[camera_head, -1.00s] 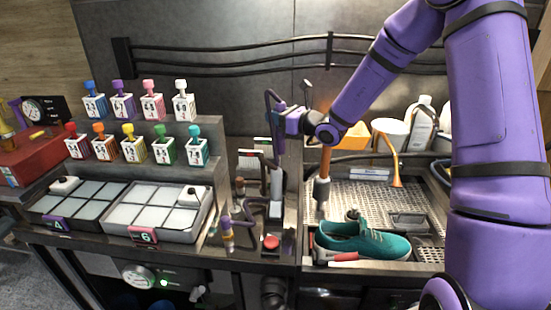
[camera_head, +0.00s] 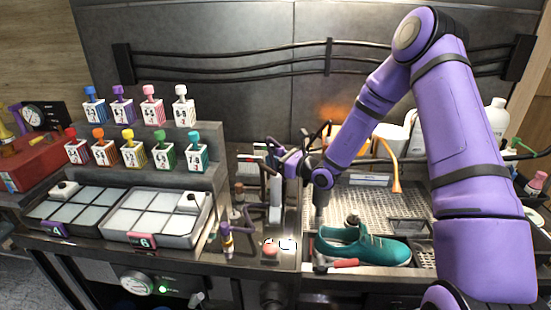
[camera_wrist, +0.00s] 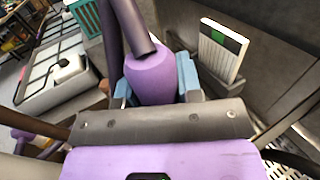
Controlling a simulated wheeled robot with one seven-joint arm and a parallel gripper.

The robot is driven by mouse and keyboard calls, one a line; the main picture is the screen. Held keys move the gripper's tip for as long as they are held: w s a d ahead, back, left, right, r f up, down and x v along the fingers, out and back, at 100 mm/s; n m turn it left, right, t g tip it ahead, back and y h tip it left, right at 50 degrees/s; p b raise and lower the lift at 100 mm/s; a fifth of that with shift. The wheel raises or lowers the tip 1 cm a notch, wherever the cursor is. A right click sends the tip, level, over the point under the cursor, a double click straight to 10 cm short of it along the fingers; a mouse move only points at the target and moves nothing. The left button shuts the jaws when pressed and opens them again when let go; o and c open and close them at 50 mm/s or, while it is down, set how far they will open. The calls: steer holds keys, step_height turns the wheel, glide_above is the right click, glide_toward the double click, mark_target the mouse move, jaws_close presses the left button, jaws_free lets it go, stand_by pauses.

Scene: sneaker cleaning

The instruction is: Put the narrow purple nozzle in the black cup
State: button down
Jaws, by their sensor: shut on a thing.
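A purple nozzle body (camera_wrist: 150,78) with a dark purple hose (camera_wrist: 128,28) fills the middle of the wrist view. The blue-grey fingers of my gripper (camera_wrist: 155,84) are on both sides of it, shut on it. Its lower tip is hidden behind the gripper's body. In the head view my gripper (camera_head: 278,160) is above the grey post area at the left edge of the wash tray. A second purple nozzle (camera_head: 227,238) with a yellowish part hangs lower left, clear of my gripper. I cannot pick out the black cup with certainty.
A red button (camera_head: 270,248) is at the front edge. Several capped bottles stand on the stepped rack (camera_head: 190,130) to the left. A white-and-green card box (camera_wrist: 222,50) is close to the gripper.

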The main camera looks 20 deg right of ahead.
steer(key=shift+f, duration=0.1)
steer(key=c, duration=0.8)
jaws_free()
